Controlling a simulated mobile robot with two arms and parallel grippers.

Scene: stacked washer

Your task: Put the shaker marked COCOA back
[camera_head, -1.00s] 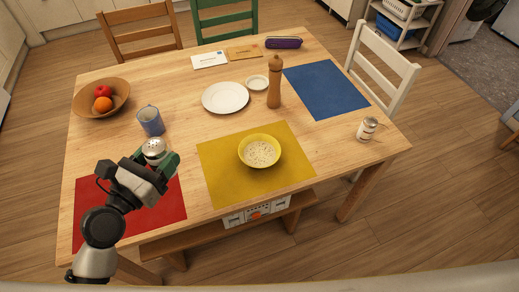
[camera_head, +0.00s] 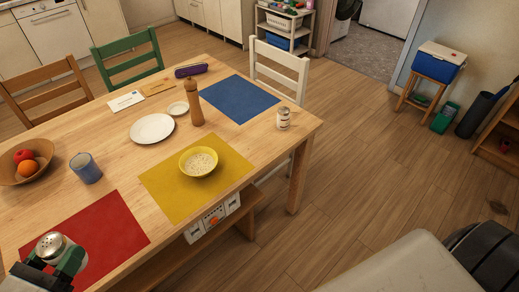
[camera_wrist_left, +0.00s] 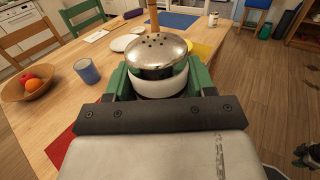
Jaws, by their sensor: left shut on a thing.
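My left gripper (camera_head: 58,260) is shut on a shaker (camera_head: 50,244) with a domed, pierced metal top and a white band below it. In the left wrist view the shaker (camera_wrist_left: 156,56) stands upright between green fingers; its lower body and any lettering are hidden. In the head view it is in front of the red placemat's left part. A second shaker (camera_head: 284,119), pale with a metal top, stands at the table's right end, apart from the gripper. Its label is too small to read.
The table (camera_head: 120,165) holds a yellow bowl (camera_head: 198,161) on a yellow placemat (camera_head: 160,190), a red placemat (camera_head: 115,225), a blue placemat (camera_head: 240,100), a blue mug (camera_head: 86,168), a fruit bowl (camera_head: 15,172), a plate (camera_head: 152,128) and a pepper mill (camera_head: 196,105). Open floor lies right.

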